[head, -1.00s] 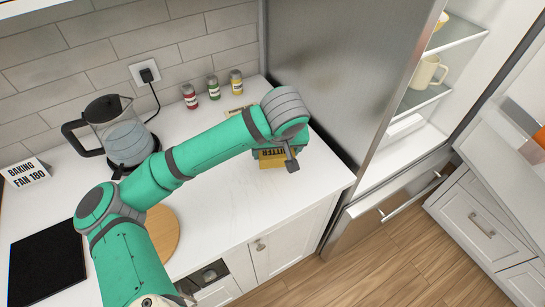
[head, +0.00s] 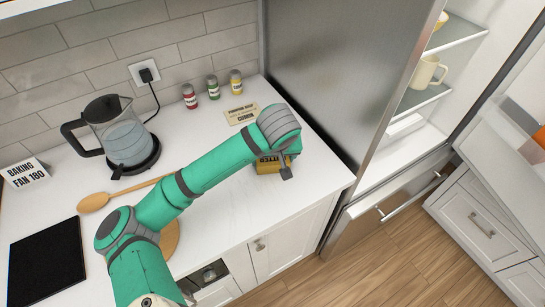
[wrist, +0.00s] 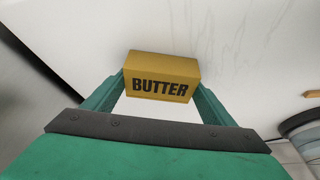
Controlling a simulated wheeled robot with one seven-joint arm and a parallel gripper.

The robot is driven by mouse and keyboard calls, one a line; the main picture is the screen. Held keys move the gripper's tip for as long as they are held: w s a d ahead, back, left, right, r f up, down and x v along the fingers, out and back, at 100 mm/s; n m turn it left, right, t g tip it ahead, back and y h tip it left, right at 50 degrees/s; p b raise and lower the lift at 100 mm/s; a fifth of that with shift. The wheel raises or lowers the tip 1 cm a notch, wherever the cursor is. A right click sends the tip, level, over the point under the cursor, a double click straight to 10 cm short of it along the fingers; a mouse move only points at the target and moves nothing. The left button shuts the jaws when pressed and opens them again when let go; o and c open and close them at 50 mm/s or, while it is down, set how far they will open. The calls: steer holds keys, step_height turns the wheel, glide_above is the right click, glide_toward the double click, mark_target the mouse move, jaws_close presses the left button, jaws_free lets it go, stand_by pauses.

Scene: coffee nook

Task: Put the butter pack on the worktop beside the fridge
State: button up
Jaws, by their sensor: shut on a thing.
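The butter pack (wrist: 161,78) is a yellow block with black "BUTTER" lettering. In the wrist view it sits between the two green fingers of my gripper (wrist: 160,92), which is shut on it. In the head view the butter pack (head: 269,166) shows partly below my gripper (head: 275,158), over the right part of the white worktop (head: 225,215). My wrist hides the rest of it. I cannot tell whether its underside touches the worktop. The fridge (head: 330,65) stands just right of the worktop, its grey side facing it.
A kettle (head: 125,135), a wooden spoon (head: 95,202) and a black panel (head: 47,262) are at left. A round wooden board (head: 170,238) is partly behind my arm. The worktop's front right is clear.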

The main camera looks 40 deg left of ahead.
steer(key=o, duration=1.2)
steer(key=shift+f, duration=0.1)
steer(key=shift+s+d+r, duration=0.1)
steer(key=shift+r, duration=0.45)
steer(key=v, duration=1.1)
steer(key=shift+s, duration=0.1)
